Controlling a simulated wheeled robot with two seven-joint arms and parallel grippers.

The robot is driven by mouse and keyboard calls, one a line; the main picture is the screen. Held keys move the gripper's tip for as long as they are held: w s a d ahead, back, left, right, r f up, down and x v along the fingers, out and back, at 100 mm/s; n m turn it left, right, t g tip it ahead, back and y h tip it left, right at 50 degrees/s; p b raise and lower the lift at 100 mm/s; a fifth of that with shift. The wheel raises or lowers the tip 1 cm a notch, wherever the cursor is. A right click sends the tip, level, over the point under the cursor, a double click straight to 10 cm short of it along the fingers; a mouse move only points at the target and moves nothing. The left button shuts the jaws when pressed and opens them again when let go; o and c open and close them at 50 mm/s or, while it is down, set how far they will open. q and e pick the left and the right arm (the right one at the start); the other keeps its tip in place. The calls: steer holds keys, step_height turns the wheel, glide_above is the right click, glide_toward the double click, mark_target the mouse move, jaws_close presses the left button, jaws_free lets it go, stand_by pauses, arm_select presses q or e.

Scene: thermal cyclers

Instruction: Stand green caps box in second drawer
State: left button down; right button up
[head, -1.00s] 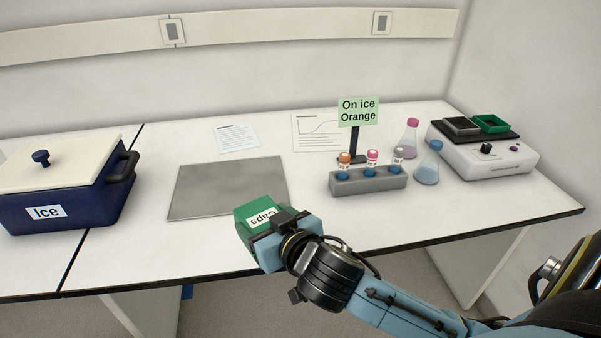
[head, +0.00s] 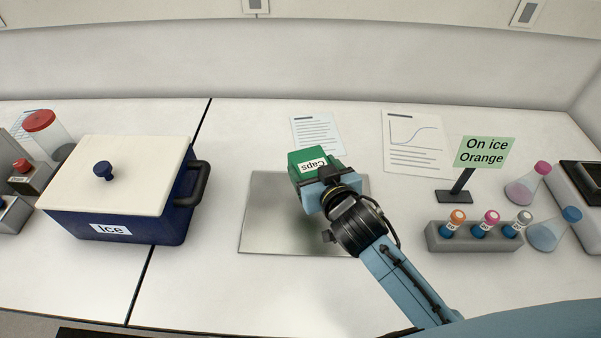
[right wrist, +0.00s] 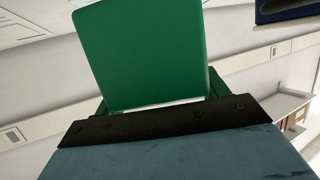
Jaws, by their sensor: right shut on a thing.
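The green caps box (head: 309,161) with a white "Caps" label is in my right gripper (head: 324,178), which is shut on it. In the head view the box appears above the back part of the grey metal mat (head: 270,215); its exact height is hard to tell. In the right wrist view the box (right wrist: 142,55) fills the upper middle, just beyond the gripper's dark edge. No drawer shows clearly in these views. My left gripper is not in view.
A blue ice box (head: 125,215) with a white lid stands left of the mat. A grey tube rack (head: 474,236), an "On ice Orange" sign (head: 484,152) and flasks (head: 553,232) stand to the right. Papers (head: 418,140) lie behind. The front of the bench is mostly clear.

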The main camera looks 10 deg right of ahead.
steer(key=shift+w+a+f+b, duration=0.15)
steer(key=shift+w+f+b, duration=0.25)
steer(key=shift+f, duration=0.45)
steer(key=f, duration=0.2)
steer(key=f+b, duration=0.1)
steer(key=f, duration=0.1)
steer(key=shift+s, duration=0.25)
step_height(320, 180, down, 4)
steer(key=shift+r+b, duration=0.15)
steer(key=shift+b, duration=0.5)
steer(key=shift+f, duration=0.25)
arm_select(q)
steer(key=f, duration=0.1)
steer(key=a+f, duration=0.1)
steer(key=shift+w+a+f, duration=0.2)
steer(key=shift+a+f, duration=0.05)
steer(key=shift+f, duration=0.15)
arm_select(e)
steer(key=shift+w+r, duration=0.1)
steer(key=shift+f, duration=0.2)
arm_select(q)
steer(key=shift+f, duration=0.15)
arm_select(e)
steer(key=o, duration=1.2)
